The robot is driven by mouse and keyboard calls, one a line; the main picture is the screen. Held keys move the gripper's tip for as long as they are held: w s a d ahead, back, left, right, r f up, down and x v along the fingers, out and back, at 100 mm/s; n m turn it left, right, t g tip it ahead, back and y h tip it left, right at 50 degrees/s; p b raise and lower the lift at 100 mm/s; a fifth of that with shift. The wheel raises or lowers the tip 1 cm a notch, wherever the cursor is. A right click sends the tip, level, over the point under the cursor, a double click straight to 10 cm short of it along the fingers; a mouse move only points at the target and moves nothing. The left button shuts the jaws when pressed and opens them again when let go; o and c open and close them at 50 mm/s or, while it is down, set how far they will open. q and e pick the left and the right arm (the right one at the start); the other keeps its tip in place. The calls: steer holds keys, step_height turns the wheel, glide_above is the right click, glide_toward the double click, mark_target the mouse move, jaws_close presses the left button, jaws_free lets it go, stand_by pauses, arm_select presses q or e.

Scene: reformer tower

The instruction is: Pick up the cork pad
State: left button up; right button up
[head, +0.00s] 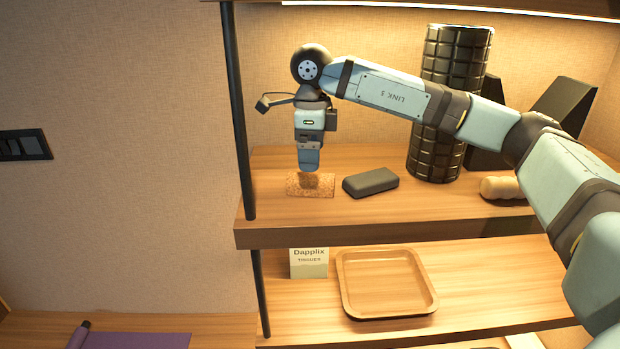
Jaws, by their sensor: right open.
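The cork pad (322,188) is a flat, speckled brown block lying on the upper wooden shelf, near its left end. My right gripper (308,168) points down just above the back of the cork pad, and a dark shadow falls on the pad below it. The gripper is open. Its finger hides a small part of the pad's back edge, and I cannot tell whether it touches the pad. My left gripper is not in view.
A dark grey block (371,182) lies close to the pad's right. A black foam roller (436,150) stands behind it, with a cork peanut-shaped roller (501,188) further right. A black post (238,110) rises at left.

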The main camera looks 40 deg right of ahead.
mark_target(313, 174)
steer(key=shift+w+f, duration=0.15)
steer(key=shift+f, duration=1.05)
steer(key=f, duration=0.1)
steer(key=f+p, duration=0.1)
steer(key=f, duration=0.1)
steer(key=f+p, duration=0.1)
steer(key=shift+s+d+f, duration=0.15)
steer(key=shift+s+d, duration=0.05)
steer(key=shift+d, duration=0.1)
steer(key=shift+w+f, duration=0.1)
steer(key=shift+f, duration=0.15)
steer(key=c, duration=1)
